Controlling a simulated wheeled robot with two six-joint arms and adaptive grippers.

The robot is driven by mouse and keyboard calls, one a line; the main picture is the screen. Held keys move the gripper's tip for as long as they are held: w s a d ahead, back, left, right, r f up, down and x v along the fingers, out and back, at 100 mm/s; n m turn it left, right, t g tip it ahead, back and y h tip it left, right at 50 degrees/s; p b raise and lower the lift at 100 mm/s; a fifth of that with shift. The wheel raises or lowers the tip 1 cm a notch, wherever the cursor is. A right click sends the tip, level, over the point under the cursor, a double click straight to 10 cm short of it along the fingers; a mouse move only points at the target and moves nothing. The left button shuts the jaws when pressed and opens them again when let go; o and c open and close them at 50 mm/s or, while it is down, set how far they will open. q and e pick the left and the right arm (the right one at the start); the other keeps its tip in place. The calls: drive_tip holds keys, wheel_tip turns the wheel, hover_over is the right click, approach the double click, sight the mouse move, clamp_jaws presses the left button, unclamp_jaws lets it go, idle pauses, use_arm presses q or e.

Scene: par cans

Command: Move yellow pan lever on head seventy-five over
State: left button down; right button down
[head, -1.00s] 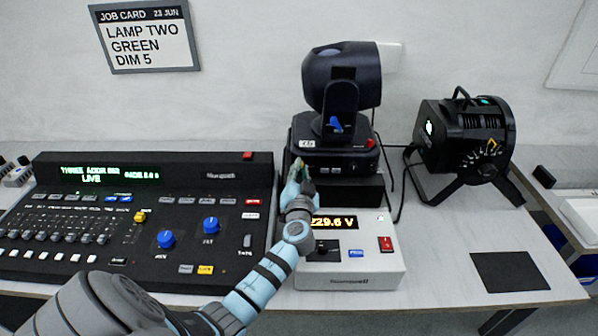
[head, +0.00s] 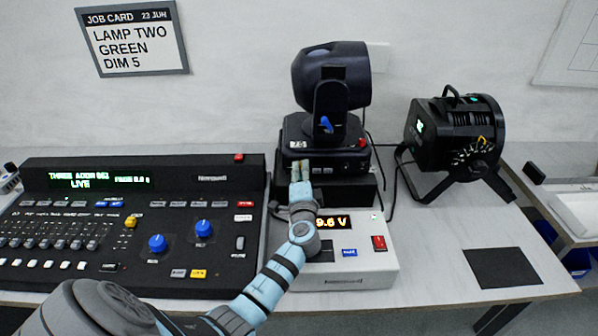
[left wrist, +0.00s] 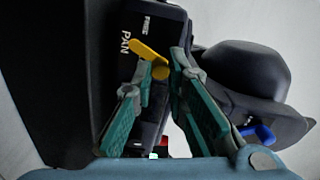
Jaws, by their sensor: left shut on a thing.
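The moving head marked 75 (head: 331,80) is a dark lamp on a black base (head: 345,155), standing on a black box at the back. The yellow pan lever (left wrist: 146,50) shows in the left wrist view, beside the words PAN and FREE on the dark base. My left gripper (left wrist: 160,68) is shut on the lever, with one finger on each side of it. In the head view my left gripper (head: 301,170) is at the front left of the base, and the lever cannot be told apart there. My right gripper is in neither view.
A blue lever (head: 326,125) sits on the head's yoke. A white power box (head: 350,262) stands below my left arm. A lighting console (head: 130,225) is at left and a black lamp (head: 455,135) at right. Black cables run between.

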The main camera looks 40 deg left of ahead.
use_arm(q)
drive_tip(key=shift+w+d+f+m, duration=0.1)
drive_tip(key=shift+m, duration=0.4)
drive_tip(key=c, duration=1.6)
unclamp_jaws()
drive_tip(key=shift+d, duration=0.1)
drive_tip(key=v, duration=1.2)
